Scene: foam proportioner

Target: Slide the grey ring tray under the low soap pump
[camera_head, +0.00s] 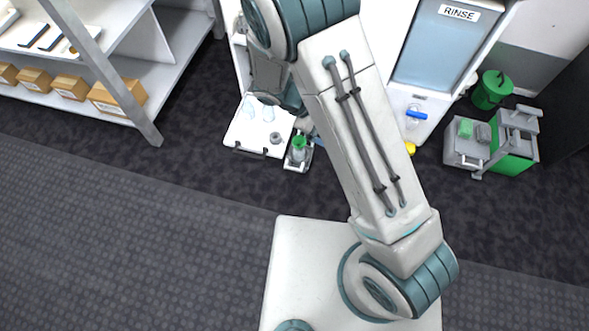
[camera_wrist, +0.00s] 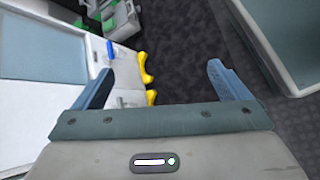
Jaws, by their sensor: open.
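My gripper (camera_wrist: 160,74) is open in the wrist view, with two blue fingers spread wide and nothing between them. In the head view my arm hides most of it. A small grey round piece (camera_head: 276,138) lies on a white board in the head view; I cannot tell whether it is the ring tray. Beside it, a green-topped container (camera_head: 299,146) stands in a small grey frame. Neither shows clearly in the wrist view. I cannot pick out the low soap pump for certain, and my arm covers part of that area.
The white board (camera_head: 243,136) is low, by the cabinet. The RINSE cabinet (camera_head: 436,50) stands right, with yellow parts (camera_wrist: 147,68) near its foot. A grey and green cart (camera_head: 513,148) and green bucket (camera_head: 491,90) are farther right. Shelving (camera_head: 180,75) is left. Dark floor is open in front.

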